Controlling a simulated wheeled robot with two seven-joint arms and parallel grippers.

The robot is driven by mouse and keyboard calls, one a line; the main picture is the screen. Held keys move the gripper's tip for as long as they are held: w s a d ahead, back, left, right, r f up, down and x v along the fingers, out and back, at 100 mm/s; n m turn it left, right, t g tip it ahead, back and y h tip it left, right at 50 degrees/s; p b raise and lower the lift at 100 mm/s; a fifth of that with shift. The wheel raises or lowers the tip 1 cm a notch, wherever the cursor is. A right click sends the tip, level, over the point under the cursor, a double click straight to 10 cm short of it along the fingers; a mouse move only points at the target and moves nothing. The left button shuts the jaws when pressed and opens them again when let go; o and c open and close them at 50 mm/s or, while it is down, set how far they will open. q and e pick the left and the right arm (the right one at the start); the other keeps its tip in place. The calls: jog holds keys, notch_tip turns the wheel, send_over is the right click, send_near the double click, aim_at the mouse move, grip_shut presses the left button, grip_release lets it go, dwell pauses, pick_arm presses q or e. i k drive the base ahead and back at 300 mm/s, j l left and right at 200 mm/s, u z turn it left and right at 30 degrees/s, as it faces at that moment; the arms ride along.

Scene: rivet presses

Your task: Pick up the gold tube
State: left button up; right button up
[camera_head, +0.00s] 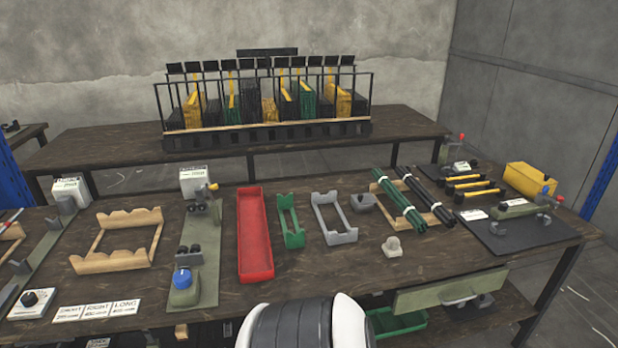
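I cannot pick out one clear gold tube. Short yellow rods with black ends (473,186) lie side by side on the right of the front workbench and are the closest in colour. Long dark green tubes (399,203) and black tubes (424,194) lie in a wooden cradle (446,214) just left of them. Yellow and green upright pieces (343,102) stand in the black rack at the back, too small to identify. Neither of my grippers is in view. A white and black part of mine fills the bottom centre.
The front bench (335,265) also bears a red tray (253,235), green holder (290,222), grey holder (333,219), wooden frame (117,240), olive press (194,255), yellow box (530,180) and a right press (520,210). The black rack (265,131) stands on the back bench.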

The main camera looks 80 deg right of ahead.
aim_at(500, 191)
jog(key=z, duration=2.4)
jog(key=i+l+z, duration=0.2)
jog(key=z, duration=0.2)
jog(key=i+l+z, duration=0.15)
jog(key=z, duration=0.2)
jog(key=i+z, duration=0.55)
jog(key=z, duration=0.25)
jog(key=i, duration=0.2)
